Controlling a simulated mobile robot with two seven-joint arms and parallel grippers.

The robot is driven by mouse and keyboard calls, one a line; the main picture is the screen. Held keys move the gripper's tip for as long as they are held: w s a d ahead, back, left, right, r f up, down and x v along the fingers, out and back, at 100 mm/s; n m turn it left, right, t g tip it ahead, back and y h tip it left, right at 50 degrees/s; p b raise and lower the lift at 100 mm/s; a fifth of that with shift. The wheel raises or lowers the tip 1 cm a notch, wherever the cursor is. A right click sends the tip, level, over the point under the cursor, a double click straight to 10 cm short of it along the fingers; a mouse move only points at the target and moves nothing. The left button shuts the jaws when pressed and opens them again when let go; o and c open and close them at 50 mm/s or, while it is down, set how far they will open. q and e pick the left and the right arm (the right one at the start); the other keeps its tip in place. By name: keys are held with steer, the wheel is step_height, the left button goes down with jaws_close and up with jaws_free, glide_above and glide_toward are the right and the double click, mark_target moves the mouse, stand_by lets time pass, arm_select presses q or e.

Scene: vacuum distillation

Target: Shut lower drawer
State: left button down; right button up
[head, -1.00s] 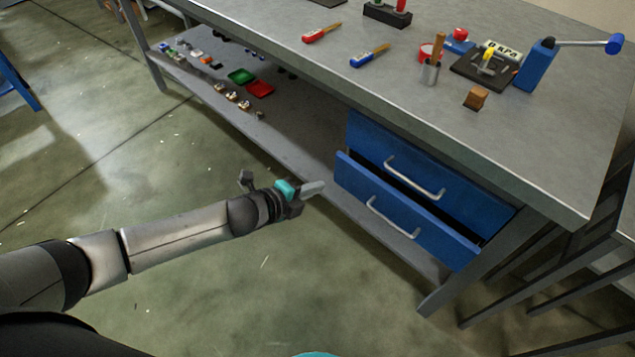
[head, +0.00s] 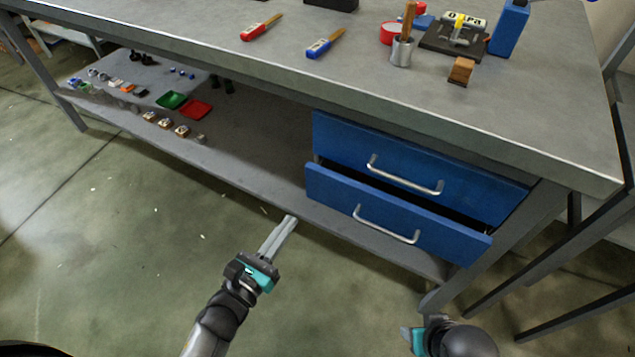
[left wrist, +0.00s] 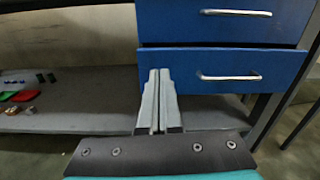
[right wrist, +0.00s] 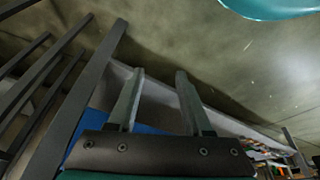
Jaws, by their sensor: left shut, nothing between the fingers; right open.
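The lower drawer (head: 390,217) is blue with a silver handle (head: 386,225). It stands partly pulled out under the bench, with a dark gap behind its front's top edge. In the left wrist view the lower drawer (left wrist: 190,71) is ahead of the fingers, toward its left end. My left gripper (head: 288,222) is shut and empty, in front of the drawer's left end and apart from it in the head view. My right gripper shows only in part at the bottom right of the head view; in the right wrist view its fingers (right wrist: 152,80) are apart with nothing between them.
The upper drawer (head: 420,165) sits above the lower one. The bench top (head: 210,40) carries brushes and a wooden block (head: 461,70). A lower shelf (head: 255,170) holds red and green trays left of the drawers. A bench leg (head: 530,225) stands to the right. The floor in front is clear.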

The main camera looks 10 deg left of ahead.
arm_select(q)
steer(key=b, duration=0.3)
glide_toward(322, 175)
steer(key=shift+m, duration=0.3)
steer(key=x, duration=0.5)
steer(key=shift+w+d+f, duration=0.1)
steer(key=shift+w+d, duration=0.05)
steer(key=shift+w, duration=0.05)
steer(key=shift+w+d, duration=0.2)
steer(key=shift+w, duration=0.45)
arm_select(e)
step_height(322, 175, up, 8)
steer(key=t, duration=0.1)
steer(key=shift+f, duration=0.2)
steer(key=shift+w+a, duration=0.1)
